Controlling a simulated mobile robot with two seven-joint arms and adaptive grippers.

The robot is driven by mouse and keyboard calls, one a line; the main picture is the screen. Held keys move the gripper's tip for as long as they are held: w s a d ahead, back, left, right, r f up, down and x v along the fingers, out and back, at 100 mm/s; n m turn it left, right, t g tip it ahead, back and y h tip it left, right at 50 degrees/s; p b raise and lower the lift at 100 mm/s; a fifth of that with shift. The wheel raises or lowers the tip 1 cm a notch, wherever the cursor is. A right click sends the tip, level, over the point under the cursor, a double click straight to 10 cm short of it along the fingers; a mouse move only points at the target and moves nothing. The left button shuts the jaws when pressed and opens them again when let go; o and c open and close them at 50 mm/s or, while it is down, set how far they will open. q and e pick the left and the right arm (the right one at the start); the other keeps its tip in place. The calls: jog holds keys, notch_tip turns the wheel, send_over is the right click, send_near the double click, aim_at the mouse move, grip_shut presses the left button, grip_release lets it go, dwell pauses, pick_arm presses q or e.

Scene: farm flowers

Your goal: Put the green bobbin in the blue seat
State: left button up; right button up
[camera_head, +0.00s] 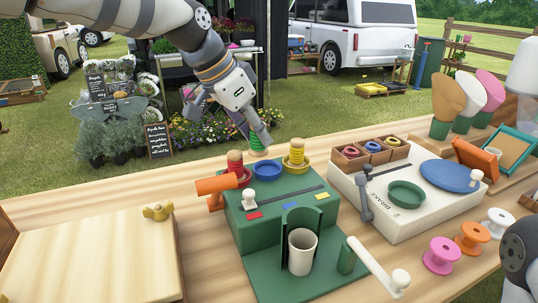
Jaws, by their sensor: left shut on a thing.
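The green bobbin (257,145) shows below the fingers of my left gripper (258,133), which is shut on it. The bobbin hangs above and behind the blue seat (267,169), seen slightly to its left; the height gap is hard to judge. The blue seat is a shallow round dish, empty, on top of the green machine box (285,206). A red bobbin (236,163) stands in the red seat at its left. A yellow bobbin (296,153) stands in the yellow seat at its right. My right gripper is not in view.
An orange cylinder (216,185) and a white knob (249,198) stick out near the green box. A white cup (302,250) stands in front. A white machine (396,220) with a green dish is at right. Loose spools (441,255) lie front right. A pale board (92,262) lies left.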

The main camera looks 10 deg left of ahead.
pick_arm(q)
jog(key=shift+w+d+f, duration=0.25)
jog(key=shift+w+f, duration=0.15)
jog(key=shift+f, duration=0.1)
jog(key=shift+w+d+f, duration=0.25)
jog(key=shift+w+f, duration=0.1)
jog(key=shift+f, duration=0.1)
jog(key=shift+w+d+f, duration=0.15)
jog(key=shift+f, duration=0.8)
jog(key=shift+w+d+f, duration=0.1)
jog(key=shift+w+f, duration=0.05)
jog(key=shift+f, duration=0.8)
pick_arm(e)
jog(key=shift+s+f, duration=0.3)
pick_arm(q)
jog(key=shift+f, duration=0.1)
jog(key=o, duration=1)
jog(key=p+v, duration=0.1)
jog(key=v, duration=1.1)
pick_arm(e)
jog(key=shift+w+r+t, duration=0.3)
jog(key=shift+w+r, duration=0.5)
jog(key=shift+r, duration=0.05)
